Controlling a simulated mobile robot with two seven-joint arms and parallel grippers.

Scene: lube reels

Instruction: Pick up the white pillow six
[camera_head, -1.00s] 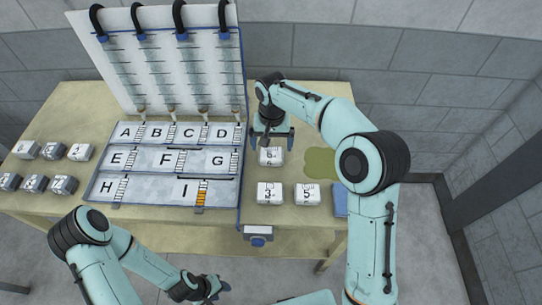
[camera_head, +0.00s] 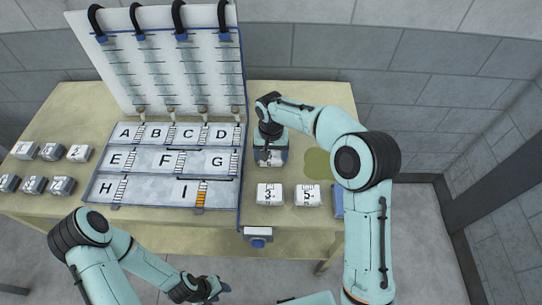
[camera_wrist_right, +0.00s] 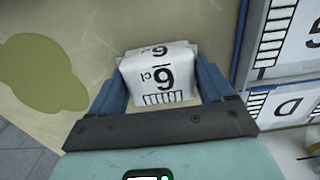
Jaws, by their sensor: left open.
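The white pillow six (camera_head: 268,156) lies on the table right of the lettered rack. In the right wrist view the pillow (camera_wrist_right: 160,78) shows its printed 6 and sits between the two blue fingers of my right gripper (camera_wrist_right: 165,85). In the head view my right gripper (camera_head: 270,158) is down over the pillow, one finger on each side, and hides part of it. I cannot tell whether the fingers press on it. My left gripper (camera_head: 214,289) is open and empty, low in front of the table.
Pillows three (camera_head: 268,194) and five (camera_head: 307,195) lie nearer the front edge. The rack (camera_head: 165,190) with lettered compartments stands to the left, with several pillows beyond it. A greenish patch (camera_head: 317,163) marks the table on the right.

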